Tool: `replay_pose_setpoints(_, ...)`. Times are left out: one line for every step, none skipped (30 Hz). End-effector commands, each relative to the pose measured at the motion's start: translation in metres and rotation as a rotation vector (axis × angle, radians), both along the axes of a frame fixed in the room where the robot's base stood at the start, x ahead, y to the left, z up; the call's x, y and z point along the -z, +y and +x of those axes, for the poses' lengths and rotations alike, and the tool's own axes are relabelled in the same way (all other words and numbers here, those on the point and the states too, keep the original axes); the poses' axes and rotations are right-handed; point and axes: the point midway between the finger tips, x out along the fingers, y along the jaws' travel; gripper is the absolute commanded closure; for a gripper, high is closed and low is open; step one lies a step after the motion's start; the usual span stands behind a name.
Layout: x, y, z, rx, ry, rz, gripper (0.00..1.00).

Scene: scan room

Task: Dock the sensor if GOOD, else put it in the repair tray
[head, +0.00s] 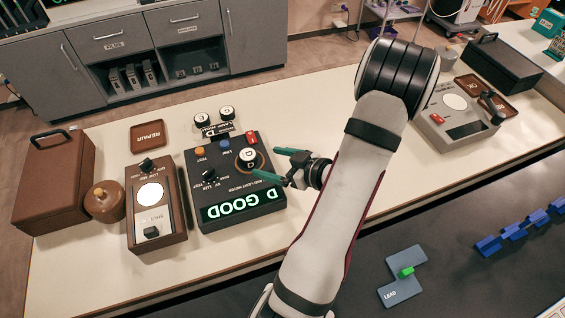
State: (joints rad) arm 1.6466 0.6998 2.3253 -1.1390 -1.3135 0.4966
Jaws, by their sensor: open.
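A round sensor marked D (249,155) sits on an orange-brown round seat on the dark meter (199,163). The meter's display (240,204) reads "D GOOD" in green. My gripper (266,163) is open, with its two green fingers just right of the sensor and pointing toward it. The lower fingertip is close to the sensor's edge; I cannot tell whether it touches. The brown tray labelled REPAIR (148,134) lies to the left and is empty. Two more white-topped round pieces (201,119) (228,112) stand behind the meter, near a small dark labelled block (218,129).
A brown instrument (167,231), a round brown pot (103,204) and a brown case (50,186) stand left. A grey instrument (455,117), a brown tray (499,106) and a dark case (500,64) stand far right. The bench between is clear beyond my arm.

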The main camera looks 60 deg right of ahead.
Motion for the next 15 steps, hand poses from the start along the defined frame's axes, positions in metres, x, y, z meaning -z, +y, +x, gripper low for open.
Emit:
replay_pose_setpoints(-0.006, 0.0, -0.012, 0.006, 0.0, -0.003, 0.1)
replay_pose_setpoints(-0.009, 0.002, -0.018, 0.005, 0.001, -0.003, 0.1)
replay_pose_setpoints(-0.012, 0.004, -0.026, 0.004, 0.0, -0.003, 0.1)
replay_pose_setpoints(-0.015, 0.005, -0.03, 0.005, -0.001, -0.002, 0.1)
replay_pose_setpoints(-0.017, 0.006, -0.034, 0.004, -0.001, -0.002, 0.1)
replay_pose_setpoints(-0.019, 0.007, -0.038, 0.003, 0.0, -0.001, 0.1)
replay_pose_setpoints(-0.02, 0.008, -0.041, 0.002, 0.0, -0.001, 0.1)
replay_pose_setpoints(-0.021, 0.008, -0.043, 0.002, 0.0, 0.0, 0.1)
replay_pose_setpoints(-0.021, 0.009, -0.044, 0.0, 0.0, 0.0, 0.1)
replay_pose_setpoints(-0.022, 0.009, -0.044, -0.001, 0.0, 0.0, 0.1)
replay_pose_setpoints(-0.022, 0.009, -0.045, -0.001, 0.0, 0.0, 0.1)
replay_pose_setpoints(-0.022, 0.009, -0.044, 0.0, 0.004, -0.001, 0.1)
replay_pose_setpoints(-0.022, 0.007, -0.042, 0.003, 0.016, -0.004, 0.1)
replay_pose_setpoints(-0.022, 0.003, -0.038, 0.011, 0.04, -0.011, 0.1)
replay_pose_setpoints(-0.022, -0.004, -0.029, 0.029, 0.09, -0.028, 0.1)
